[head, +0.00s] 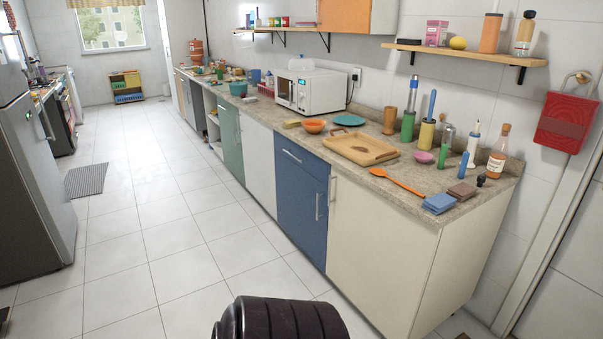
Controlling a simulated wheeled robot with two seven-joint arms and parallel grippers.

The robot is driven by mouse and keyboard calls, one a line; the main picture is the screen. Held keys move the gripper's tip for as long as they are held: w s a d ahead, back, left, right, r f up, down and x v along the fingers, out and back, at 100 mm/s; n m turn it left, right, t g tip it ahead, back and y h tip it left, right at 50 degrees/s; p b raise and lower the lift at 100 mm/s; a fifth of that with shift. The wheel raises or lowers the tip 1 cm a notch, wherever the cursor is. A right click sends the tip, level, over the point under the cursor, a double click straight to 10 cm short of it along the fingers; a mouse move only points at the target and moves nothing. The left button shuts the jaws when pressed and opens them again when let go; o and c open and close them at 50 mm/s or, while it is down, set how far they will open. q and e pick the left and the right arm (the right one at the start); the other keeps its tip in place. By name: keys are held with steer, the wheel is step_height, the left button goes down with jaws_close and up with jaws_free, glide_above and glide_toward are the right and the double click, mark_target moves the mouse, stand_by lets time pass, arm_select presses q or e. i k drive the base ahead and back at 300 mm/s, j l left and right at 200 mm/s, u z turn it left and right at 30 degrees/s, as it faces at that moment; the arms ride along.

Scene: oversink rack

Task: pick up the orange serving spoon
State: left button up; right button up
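The orange serving spoon (393,181) lies on the near part of the granite counter (446,213), close to its front edge. Its bowl points toward the back left and its handle runs toward the blue cloths or sponges at the right. Nothing covers the spoon. Neither of my grippers shows in the head view.
A wooden cutting board (361,150) lies just behind the spoon. Blue sponges (439,203) and brown ones (462,191) lie near the handle end. A wall shelf (470,53) hangs above. The tiled floor (170,240) is open at left.

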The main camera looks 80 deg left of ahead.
mark_target(379, 172)
steer(key=u, duration=2)
steer(key=i+j, duration=0.1)
